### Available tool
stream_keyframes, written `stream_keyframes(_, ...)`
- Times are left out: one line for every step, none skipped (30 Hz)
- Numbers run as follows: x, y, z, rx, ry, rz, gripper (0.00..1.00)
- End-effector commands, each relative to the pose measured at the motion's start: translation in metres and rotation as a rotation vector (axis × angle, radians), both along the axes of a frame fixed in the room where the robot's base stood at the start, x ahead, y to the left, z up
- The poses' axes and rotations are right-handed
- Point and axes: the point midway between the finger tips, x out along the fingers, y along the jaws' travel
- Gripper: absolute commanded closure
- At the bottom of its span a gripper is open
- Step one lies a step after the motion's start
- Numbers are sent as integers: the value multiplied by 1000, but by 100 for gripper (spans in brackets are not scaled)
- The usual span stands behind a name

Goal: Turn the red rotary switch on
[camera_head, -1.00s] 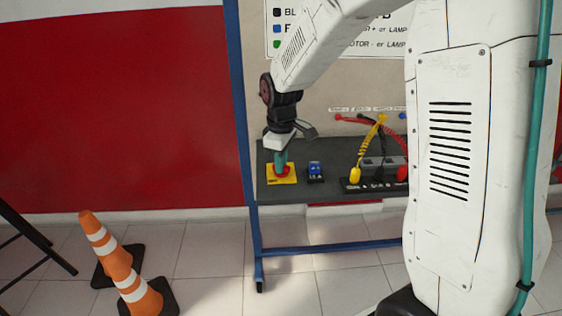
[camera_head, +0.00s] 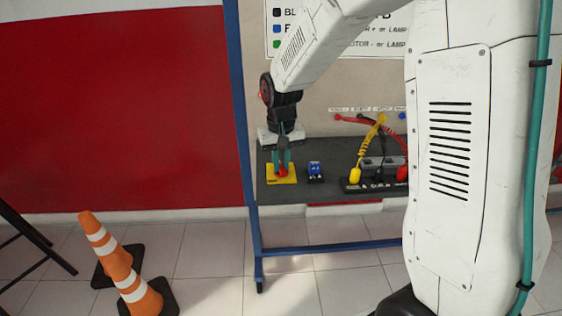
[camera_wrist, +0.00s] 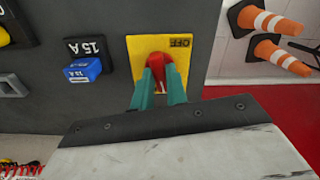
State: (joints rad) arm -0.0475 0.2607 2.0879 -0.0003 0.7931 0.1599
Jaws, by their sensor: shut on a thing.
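The red rotary switch (camera_head: 283,171) sits on a yellow plate (camera_head: 272,180) at the left end of the dark grey shelf. In the wrist view the red knob (camera_wrist: 161,60) shows between my two green fingers, and the yellow plate (camera_wrist: 190,46) carries the word OFF beside it. My gripper (camera_head: 283,165) reaches down from above and is shut on the red knob; it also shows in the wrist view (camera_wrist: 160,80). The lower part of the knob is hidden by the fingers.
A blue 15A switch (camera_head: 315,170) stands just right of the yellow plate. Yellow, black and red cables (camera_head: 380,135) hang farther right. A blue frame post (camera_head: 243,130) rises beside the shelf.

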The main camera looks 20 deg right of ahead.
Motion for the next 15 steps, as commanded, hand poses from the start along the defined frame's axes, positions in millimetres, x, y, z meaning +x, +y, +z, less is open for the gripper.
stream_keyframes(0, 0, 1, 0, -1, -31, 100)
stream_keyframes(0, 0, 1, 0, -1, -51, 100)
stream_keyframes(0, 0, 1, 1, -1, -75, 100)
stream_keyframes(0, 0, 1, 1, -1, -91, 100)
stream_keyframes(0, 0, 1, 1, -1, -107, 100)
stream_keyframes(0, 0, 1, 1, -1, -125, 100)
stream_keyframes(0, 0, 1, 1, -1, -138, 100)
stream_keyframes(0, 0, 1, 1, -1, -149, 100)
stream_keyframes(0, 0, 1, 1, -1, -164, 100)
stream_keyframes(0, 0, 1, 1, -1, -173, 100)
stream_keyframes(0, 0, 1, 1, -1, -181, 100)
stream_keyframes(0, 0, 1, 1, -1, -191, 100)
stream_keyframes(0, 0, 1, 1, -1, -197, 100)
stream_keyframes(0, 0, 1, 1, -1, -202, 100)
stream_keyframes(0, 0, 1, 1, -1, -207, 100)
